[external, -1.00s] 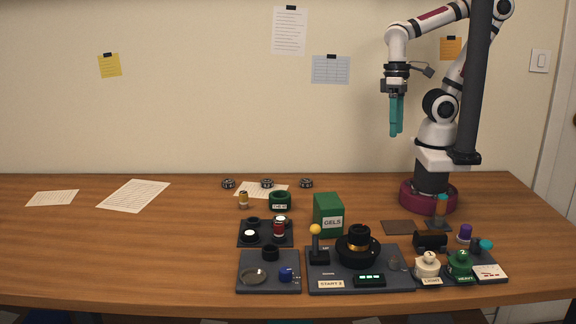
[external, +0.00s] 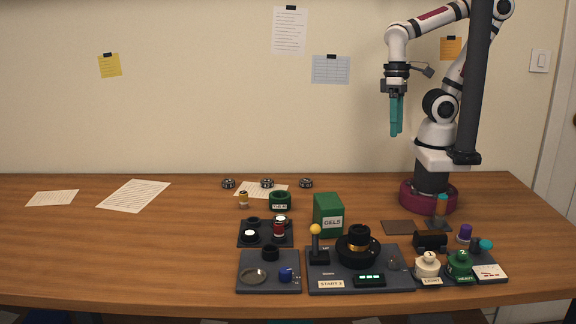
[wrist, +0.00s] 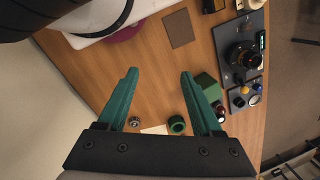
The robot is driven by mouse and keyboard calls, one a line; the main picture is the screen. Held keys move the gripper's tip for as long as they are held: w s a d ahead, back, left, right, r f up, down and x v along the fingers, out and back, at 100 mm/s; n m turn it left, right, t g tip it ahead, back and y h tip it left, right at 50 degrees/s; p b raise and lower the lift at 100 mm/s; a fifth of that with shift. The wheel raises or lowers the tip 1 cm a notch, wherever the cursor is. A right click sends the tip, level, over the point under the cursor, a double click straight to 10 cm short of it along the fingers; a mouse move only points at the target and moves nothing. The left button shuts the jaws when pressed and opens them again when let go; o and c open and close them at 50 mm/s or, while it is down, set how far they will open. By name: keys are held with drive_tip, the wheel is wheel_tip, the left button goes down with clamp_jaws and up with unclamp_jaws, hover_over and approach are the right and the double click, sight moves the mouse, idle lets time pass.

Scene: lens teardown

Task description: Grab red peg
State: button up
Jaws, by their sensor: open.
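The red peg (external: 279,229), with a pale top, stands upright in a small dark tray (external: 243,243) left of the green box. In the wrist view a small red part of it (wrist: 221,113) shows beside my right finger, partly hidden. My gripper (external: 396,134) hangs pointing down, high above the right side of the table and well away from the peg. In the wrist view my gripper (wrist: 160,72) has its two teal fingers wide apart with nothing between them.
A green box labelled GELS (external: 328,214) stands right of the peg. A black stepped assembly (external: 358,247) and a yellow-knobbed lever (external: 315,240) are to the right. The table's left is mostly clear.

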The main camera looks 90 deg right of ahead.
drive_tip(key=w+a+f+m+g+y, duration=0.1)
drive_tip(key=w+a+f+m+y, duration=0.2)
drive_tip(key=w, duration=0.4)
drive_tip(key=w+a+m+y, duration=0.3)
drive_tip(key=w+m+y, duration=0.1)
drive_tip(key=w, duration=0.3)
drive_tip(key=m+t+y, duration=0.4)
drive_tip(key=m+t, duration=0.1)
drive_tip(key=m, duration=0.4)
approach(279, 223)
drive_tip(key=x, duration=1)
drive_tip(key=shift+a+f, duration=0.1)
clamp_jaws()
